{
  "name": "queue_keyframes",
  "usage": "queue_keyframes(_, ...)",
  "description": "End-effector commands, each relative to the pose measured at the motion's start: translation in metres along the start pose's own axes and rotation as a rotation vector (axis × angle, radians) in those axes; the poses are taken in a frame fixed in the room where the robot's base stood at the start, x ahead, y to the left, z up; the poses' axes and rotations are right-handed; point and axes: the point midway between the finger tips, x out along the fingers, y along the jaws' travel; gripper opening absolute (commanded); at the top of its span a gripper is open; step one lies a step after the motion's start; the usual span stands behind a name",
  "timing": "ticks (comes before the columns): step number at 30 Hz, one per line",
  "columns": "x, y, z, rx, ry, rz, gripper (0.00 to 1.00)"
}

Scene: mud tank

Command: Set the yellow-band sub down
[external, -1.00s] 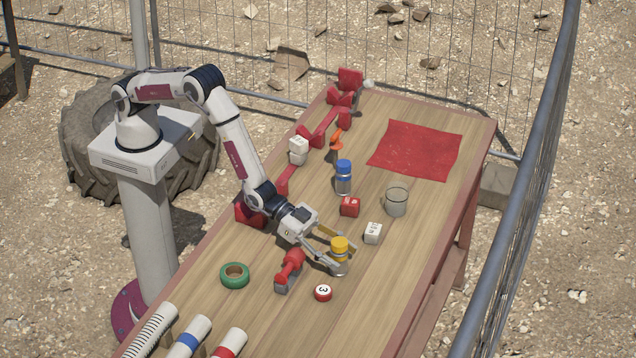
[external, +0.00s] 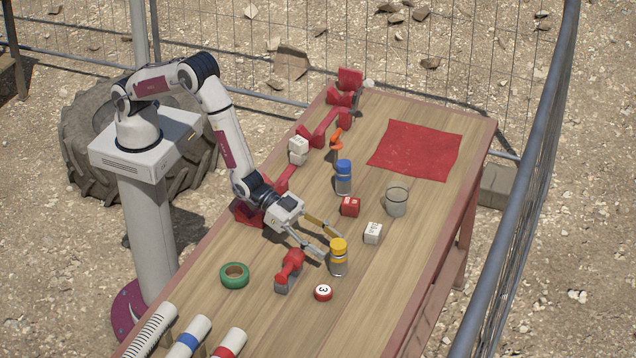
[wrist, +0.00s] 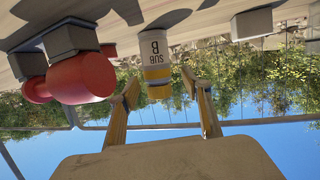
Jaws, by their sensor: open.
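The yellow-band sub (external: 338,264), a grey cylinder with a yellow cap and band, stands upright on the wooden table (external: 270,325). It also shows upside down in the wrist view (wrist: 154,52), where its label reads SUB B. My gripper (external: 331,247) is open, with its fingers pointing at the sub from the left. In the wrist view the sub appears between the two spread fingers, just beyond their tips. The external view shows the fingertips close to the sub's near-left side. No grip on it shows, but I cannot tell whether a tip touches it.
A white block (external: 373,233), red block (external: 350,207), clear cup (external: 397,202) and blue-band sub (external: 344,179) stand behind. A red cloth (external: 415,150) lies at the far end.

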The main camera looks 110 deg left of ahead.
Motion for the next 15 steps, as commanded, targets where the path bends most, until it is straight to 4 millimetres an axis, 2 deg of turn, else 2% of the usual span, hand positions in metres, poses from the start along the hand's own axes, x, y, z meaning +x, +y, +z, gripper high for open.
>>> queue_keyframes(6, -0.018, 0.000, -0.001, 0.000, 0.001, 0.000, 0.48)
queue_keyframes(15, -0.028, 0.000, 0.000, 0.000, 0.000, 0.000, 0.48)
